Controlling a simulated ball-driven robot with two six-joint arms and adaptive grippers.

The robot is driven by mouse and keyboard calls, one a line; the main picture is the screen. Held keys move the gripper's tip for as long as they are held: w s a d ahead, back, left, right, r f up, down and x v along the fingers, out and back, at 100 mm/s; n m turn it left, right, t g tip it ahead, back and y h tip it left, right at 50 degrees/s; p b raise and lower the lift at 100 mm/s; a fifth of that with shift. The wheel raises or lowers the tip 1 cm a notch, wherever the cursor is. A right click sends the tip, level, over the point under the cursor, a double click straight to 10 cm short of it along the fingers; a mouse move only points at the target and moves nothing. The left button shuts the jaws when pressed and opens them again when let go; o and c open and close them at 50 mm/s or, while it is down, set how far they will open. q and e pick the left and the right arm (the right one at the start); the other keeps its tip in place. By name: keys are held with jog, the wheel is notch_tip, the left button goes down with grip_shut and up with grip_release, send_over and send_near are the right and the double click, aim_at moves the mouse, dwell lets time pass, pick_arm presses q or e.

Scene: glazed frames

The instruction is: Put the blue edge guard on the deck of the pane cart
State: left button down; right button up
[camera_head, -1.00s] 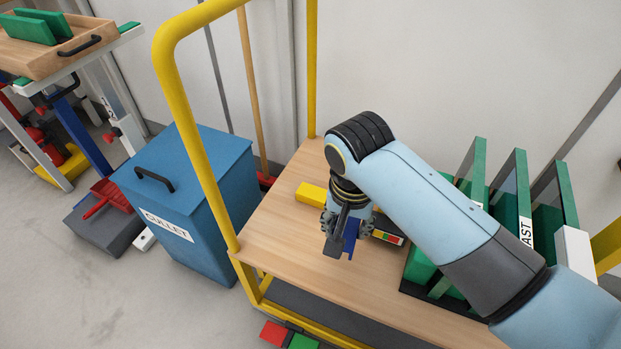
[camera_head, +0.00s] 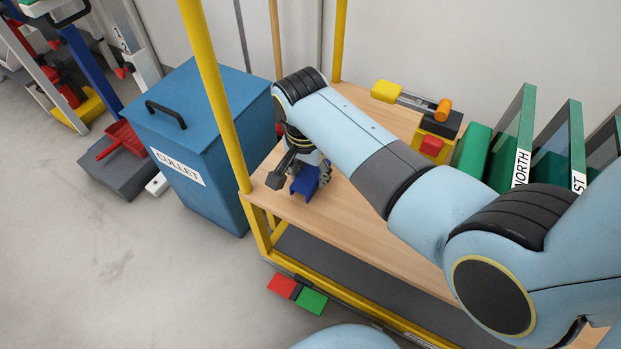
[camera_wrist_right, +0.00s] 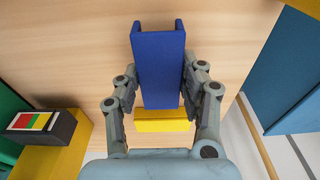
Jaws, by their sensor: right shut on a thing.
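The blue edge guard (camera_head: 306,181) is a short U-shaped channel. My right gripper (camera_head: 318,172) is shut on it over the left end of the wooden deck (camera_head: 345,215) of the yellow-framed pane cart (camera_head: 217,100). In the right wrist view the edge guard (camera_wrist_right: 160,65) sits between the two fingers of the right gripper (camera_wrist_right: 162,85), with bare wood behind it. I cannot tell whether it touches the deck. My left gripper is not in view.
A blue CULLET bin (camera_head: 190,130) stands left of the cart. Green-edged panes (camera_head: 513,125) stand at right. The deck's front middle is clear.

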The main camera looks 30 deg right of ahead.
aim_at(307, 179)
jog(key=shift+f, duration=0.75)
jog(key=shift+f, duration=0.1)
jog(key=o, duration=0.9)
jog(key=shift+o, duration=0.2)
jog(key=r+p, duration=0.1)
jog(key=r, duration=0.2)
jog(key=r+p, duration=0.1)
jog(key=r, duration=0.3)
jog(key=a+r+p, duration=0.1)
jog(key=r+p, duration=0.1)
jog(key=r, duration=0.2)
jog(key=shift+s, duration=0.3)
jog(key=shift+a+r, duration=0.15)
jog(key=shift+r, duration=0.45)
